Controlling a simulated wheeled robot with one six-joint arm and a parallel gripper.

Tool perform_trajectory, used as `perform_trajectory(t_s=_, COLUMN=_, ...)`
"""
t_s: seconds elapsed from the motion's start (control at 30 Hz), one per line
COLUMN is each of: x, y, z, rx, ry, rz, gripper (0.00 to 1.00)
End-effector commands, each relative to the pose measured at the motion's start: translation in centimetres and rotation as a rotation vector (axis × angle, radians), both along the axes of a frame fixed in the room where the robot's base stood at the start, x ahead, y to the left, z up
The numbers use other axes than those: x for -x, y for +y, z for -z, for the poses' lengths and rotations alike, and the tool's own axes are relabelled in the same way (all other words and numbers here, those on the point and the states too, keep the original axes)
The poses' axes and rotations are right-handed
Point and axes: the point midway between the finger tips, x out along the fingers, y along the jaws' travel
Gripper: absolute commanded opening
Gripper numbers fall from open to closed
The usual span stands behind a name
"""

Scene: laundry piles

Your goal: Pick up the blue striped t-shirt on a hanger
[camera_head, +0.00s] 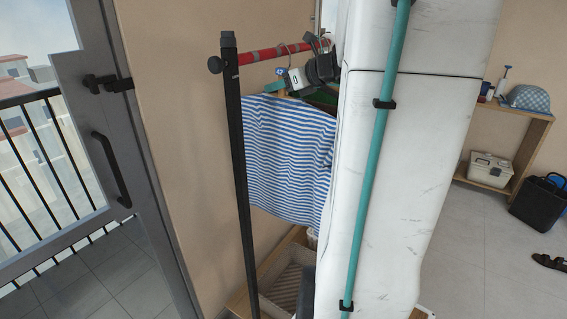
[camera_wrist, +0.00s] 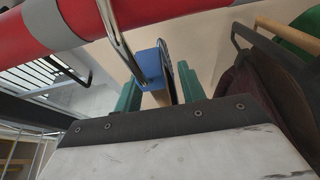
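The blue striped t-shirt (camera_head: 288,155) hangs from a red rail (camera_head: 262,54) in the head view. Its right edge is hidden behind my white body. My gripper (camera_head: 276,87) is at the top of the shirt, just under the rail, by the hanger hook (camera_head: 285,50). In the wrist view my gripper (camera_wrist: 160,95) has two teal fingers standing apart. A metal hook (camera_wrist: 118,35) with a blue block (camera_wrist: 150,66) at its base shows beyond and between the fingertips. Whether they touch it, I cannot tell. The shirt cloth is not clear in the wrist view.
The rail's black post (camera_head: 242,180) stands left of the shirt. More hangers with dark red and green clothes (camera_wrist: 265,75) crowd the right of the wrist view. A crate (camera_head: 285,285) sits below the shirt. A glass door (camera_head: 110,170) is at the left.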

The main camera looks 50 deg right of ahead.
Motion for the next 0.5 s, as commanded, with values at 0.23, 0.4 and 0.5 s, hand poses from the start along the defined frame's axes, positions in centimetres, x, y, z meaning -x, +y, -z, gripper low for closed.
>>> perform_trajectory(t_s=0.23, x=-0.16, y=0.07, z=0.02, rx=0.001, ry=0.0, rz=-0.001, gripper=0.37)
perform_trajectory(t_s=0.4, x=-0.14, y=0.06, z=0.02, rx=0.002, ry=0.0, rz=-0.001, gripper=0.0)
perform_trajectory(t_s=0.5, x=-0.14, y=0.05, z=-0.03, rx=0.002, ry=-0.001, rz=-0.001, gripper=0.0)
